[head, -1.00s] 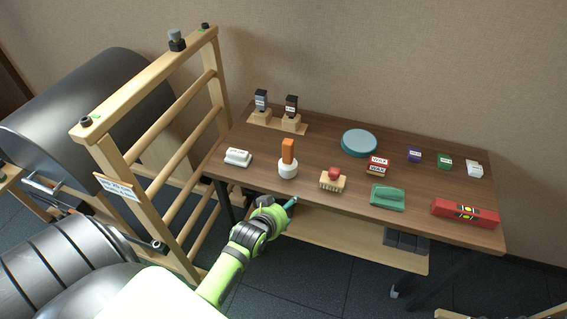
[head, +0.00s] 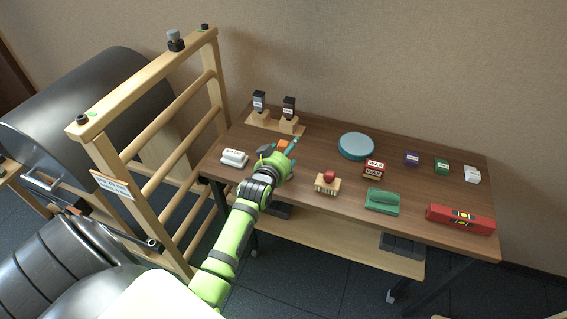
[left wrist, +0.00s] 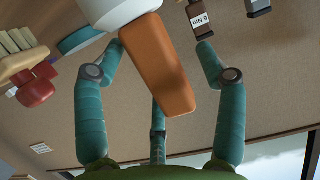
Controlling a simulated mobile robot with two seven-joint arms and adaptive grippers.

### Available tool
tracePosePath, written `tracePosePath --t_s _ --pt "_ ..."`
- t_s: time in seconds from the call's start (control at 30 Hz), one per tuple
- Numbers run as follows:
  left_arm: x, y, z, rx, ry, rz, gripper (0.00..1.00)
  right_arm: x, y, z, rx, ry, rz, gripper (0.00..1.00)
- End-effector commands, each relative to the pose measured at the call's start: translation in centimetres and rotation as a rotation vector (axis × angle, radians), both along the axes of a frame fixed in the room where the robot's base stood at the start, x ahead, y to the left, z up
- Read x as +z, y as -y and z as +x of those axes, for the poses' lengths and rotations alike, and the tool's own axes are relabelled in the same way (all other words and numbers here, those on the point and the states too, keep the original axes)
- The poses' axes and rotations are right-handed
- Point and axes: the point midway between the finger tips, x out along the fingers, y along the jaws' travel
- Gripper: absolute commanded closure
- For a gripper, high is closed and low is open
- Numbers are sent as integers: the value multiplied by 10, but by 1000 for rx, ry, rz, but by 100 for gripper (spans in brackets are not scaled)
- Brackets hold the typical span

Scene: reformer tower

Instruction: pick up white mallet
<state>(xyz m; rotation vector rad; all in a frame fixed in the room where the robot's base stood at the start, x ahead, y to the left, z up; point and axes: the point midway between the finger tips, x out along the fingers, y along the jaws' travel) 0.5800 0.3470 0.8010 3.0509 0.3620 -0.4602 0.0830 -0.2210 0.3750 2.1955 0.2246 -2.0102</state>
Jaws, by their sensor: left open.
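The white mallet has a white head and an orange handle (head: 283,146). It stands at the left part of the table (head: 330,165), mostly hidden behind my left gripper (head: 279,149) in the head view. In the left wrist view its white head (left wrist: 112,12) is at the top edge, and the orange handle (left wrist: 158,68) points towards my palm. My left gripper's teal fingers are open and spread around the handle, with gaps at both sides. My right gripper is not in view.
A white labelled block (head: 234,158) lies left of the mallet. Two dark labelled tools stand in a wooden holder (head: 262,122) behind. A wooden ladder frame (head: 150,140) stands left of the table.

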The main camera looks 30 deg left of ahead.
Motion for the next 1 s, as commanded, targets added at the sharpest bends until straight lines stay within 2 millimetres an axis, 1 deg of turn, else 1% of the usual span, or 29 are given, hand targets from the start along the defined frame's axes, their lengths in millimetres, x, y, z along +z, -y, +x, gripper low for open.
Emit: tracePosePath --t_s 0.17,0.2,0.27,0.3,0.37,0.4,0.77,0.87,0.97,1.0 --pt "0 0 0 -1 0 0 29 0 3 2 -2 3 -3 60" --pt "0 0 0 -1 -1 -1 33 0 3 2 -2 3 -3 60" --pt "0 0 0 -1 -1 -1 57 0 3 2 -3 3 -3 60" --pt "0 0 0 -1 -1 -1 73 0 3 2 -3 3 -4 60" --pt "-1 0 0 -1 -1 -1 97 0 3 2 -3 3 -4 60" --pt "-1 0 0 -1 -1 -1 100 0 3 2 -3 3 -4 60" --pt "4 0 0 0 3 2 100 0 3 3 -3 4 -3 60" --pt "10 0 1 0 4 2 100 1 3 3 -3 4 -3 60" --pt "24 0 1 0 8 3 100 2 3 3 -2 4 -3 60" --pt "32 0 1 0 9 3 100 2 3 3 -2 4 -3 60"
